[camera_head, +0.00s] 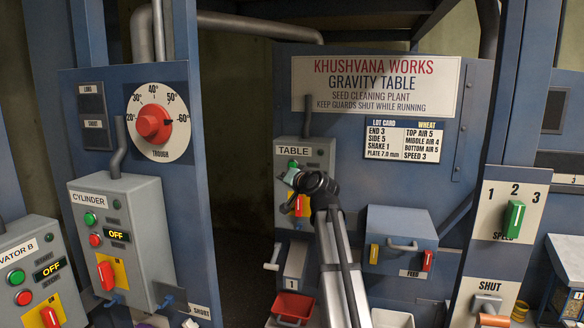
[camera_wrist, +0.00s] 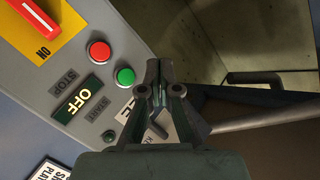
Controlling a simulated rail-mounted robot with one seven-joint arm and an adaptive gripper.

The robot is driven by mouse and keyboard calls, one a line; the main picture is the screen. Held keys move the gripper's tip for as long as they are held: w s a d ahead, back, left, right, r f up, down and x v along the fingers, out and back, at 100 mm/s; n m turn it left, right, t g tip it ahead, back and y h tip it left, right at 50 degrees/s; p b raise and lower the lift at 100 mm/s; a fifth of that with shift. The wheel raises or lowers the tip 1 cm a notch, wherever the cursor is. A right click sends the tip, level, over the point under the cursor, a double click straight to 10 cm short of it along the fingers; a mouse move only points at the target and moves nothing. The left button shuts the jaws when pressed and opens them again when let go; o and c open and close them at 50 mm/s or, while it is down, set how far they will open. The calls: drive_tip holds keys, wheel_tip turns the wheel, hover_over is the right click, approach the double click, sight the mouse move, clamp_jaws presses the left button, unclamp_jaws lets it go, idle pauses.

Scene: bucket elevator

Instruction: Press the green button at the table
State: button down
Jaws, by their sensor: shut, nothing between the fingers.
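The TABLE control box (camera_head: 318,158) is a grey panel on the blue machine, in the middle of the head view. Its round green button (camera_head: 293,163) shows just above my gripper (camera_head: 290,177). In the wrist view the green button (camera_wrist: 125,76) is left of my gripper's fingertips (camera_wrist: 153,68). My gripper is shut and empty, in front of the panel; I cannot tell its distance from it. A red button (camera_wrist: 99,51) sits beside the green one. The display (camera_wrist: 76,99) reads OFF. My gripper and arm hide part of the box in the head view.
A yellow plate with a red switch handle (camera_wrist: 42,17) is on the same box. The CYLINDER box (camera_head: 138,235) and another box (camera_head: 35,275) at left carry similar green and red buttons. A grey pipe (camera_head: 308,116) rises from the TABLE box. A FEED box (camera_head: 400,235) stands right of my arm.

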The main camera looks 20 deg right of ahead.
sight(292, 166)
drive_tip(key=shift+w+d, duration=0.1)
drive_tip(key=w+d+b, duration=0.2)
drive_tip(key=w+d, duration=0.3)
drive_tip(key=w, duration=0.1)
drive_tip(key=shift+w+d, duration=0.25)
drive_tip(key=shift+d, duration=0.05)
idle(0.3)
idle(1.4)
drive_tip(key=shift+w+d+b, duration=0.3)
drive_tip(key=shift+b, duration=0.2)
drive_tip(key=shift+w+d+b, duration=0.3)
drive_tip(key=shift+w, duration=0.1)
idle(0.6)
drive_tip(key=shift+s+a, duration=0.1)
drive_tip(key=shift+s, duration=0.05)
idle(0.3)
drive_tip(key=shift+s+a, duration=0.5)
drive_tip(key=shift+s, duration=0.05)
